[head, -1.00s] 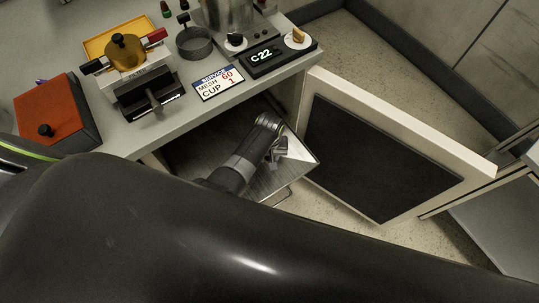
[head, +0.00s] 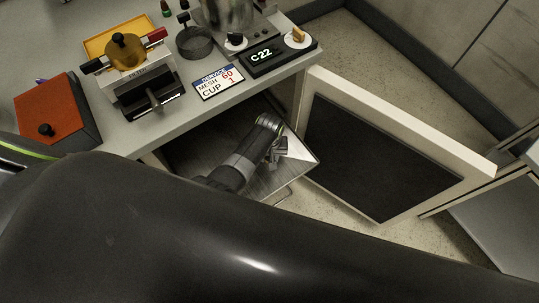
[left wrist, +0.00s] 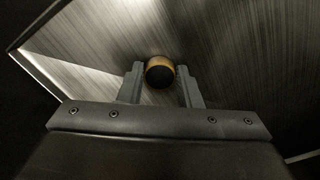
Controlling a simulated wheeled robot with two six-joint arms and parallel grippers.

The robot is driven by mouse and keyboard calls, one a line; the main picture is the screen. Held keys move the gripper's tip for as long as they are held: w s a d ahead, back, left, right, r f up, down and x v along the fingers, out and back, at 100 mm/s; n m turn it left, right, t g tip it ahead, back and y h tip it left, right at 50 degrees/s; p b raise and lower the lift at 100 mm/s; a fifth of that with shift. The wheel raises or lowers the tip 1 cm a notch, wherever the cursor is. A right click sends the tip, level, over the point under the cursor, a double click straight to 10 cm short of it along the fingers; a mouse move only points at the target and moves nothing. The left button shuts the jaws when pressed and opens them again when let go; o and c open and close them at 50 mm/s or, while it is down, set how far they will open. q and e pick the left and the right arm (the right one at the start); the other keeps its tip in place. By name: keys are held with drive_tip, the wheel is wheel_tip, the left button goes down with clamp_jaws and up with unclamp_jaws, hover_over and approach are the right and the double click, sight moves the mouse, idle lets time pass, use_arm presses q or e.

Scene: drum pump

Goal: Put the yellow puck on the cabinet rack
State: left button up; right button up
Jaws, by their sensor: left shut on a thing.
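The yellow puck (left wrist: 159,72), a brass-yellow ring with a dark round middle, sits between the two finger tips of my left gripper in the left wrist view. My left gripper (head: 277,150) reaches into the open cabinet under the counter and is shut on the puck. In the head view the puck is hidden by the gripper. The cabinet rack (head: 300,157), a brushed-metal shelf, lies below the gripper and also shows in the left wrist view (left wrist: 225,40). I cannot tell whether the puck touches the rack. My right gripper is not in view.
The cabinet door (head: 375,155) stands open to the right of the rack. The counter edge (head: 215,107) overhangs the opening. On the counter are an orange box (head: 50,112), a black-handled press (head: 140,75) and a C22 display unit (head: 270,57).

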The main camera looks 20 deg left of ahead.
sight(269, 159)
use_arm(q)
drive_tip(key=o, duration=1.3)
drive_tip(key=shift+o, duration=0.2)
drive_tip(key=shift+r, duration=0.15)
wheel_tip(269, 159, up, 8)
drive_tip(key=p, duration=0.8)
drive_tip(key=shift+p, duration=0.35)
drive_tip(key=shift+s+f, duration=0.1)
drive_tip(key=shift+f, duration=0.1)
